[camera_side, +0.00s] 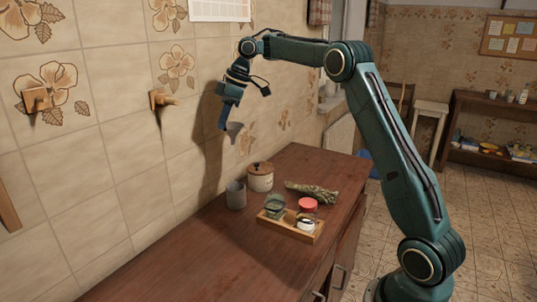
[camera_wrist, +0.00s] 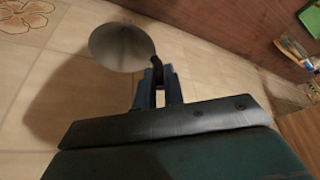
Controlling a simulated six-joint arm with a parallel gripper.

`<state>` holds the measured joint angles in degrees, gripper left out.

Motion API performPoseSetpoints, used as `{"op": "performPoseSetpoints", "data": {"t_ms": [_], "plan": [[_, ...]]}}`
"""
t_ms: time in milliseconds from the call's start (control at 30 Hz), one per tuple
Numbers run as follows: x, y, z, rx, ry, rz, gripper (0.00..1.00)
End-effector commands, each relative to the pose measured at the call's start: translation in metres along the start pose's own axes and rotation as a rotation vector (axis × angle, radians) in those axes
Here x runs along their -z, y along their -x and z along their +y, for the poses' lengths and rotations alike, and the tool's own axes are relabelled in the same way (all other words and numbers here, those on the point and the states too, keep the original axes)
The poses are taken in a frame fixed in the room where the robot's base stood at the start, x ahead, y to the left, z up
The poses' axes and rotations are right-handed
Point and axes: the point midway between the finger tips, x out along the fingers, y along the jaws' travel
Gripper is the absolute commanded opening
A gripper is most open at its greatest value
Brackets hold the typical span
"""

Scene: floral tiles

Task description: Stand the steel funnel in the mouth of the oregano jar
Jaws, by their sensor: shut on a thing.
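The steel funnel (camera_side: 235,128) is a grey cone at the tips of my gripper (camera_side: 223,122), high above the counter and near the tiled wall. In the wrist view the funnel (camera_wrist: 120,46) shows its round wide side, with a dark handle-like piece running to my gripper (camera_wrist: 158,78), which is shut on it. The funnel's spout is hard to make out. On the counter, a glass jar with green contents (camera_side: 275,206) stands at the left of a wooden tray (camera_side: 286,230). It looks like the oregano jar, but no label is readable.
A red-topped jar (camera_side: 308,204) and a small white jar (camera_side: 305,224) share the tray. A grey cup (camera_side: 236,195), a lidded canister (camera_side: 260,178) and a dried herb bundle (camera_side: 312,191) stand or lie behind. Wooden wall pegs (camera_side: 162,99) jut out. The counter's front left is clear.

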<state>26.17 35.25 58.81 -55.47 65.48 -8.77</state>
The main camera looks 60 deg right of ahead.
Motion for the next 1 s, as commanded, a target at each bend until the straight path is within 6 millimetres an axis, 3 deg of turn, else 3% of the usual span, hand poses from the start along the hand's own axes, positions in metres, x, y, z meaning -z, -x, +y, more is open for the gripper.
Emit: {"op": "performPoseSetpoints", "data": {"t_ms": [467,1000], "plan": [[-0.012,0.003,-0.009,0.009,-0.004,0.008,0.00],[-0.065,0.006,-0.051,0.018,-0.008,0.021,0.00]]}}
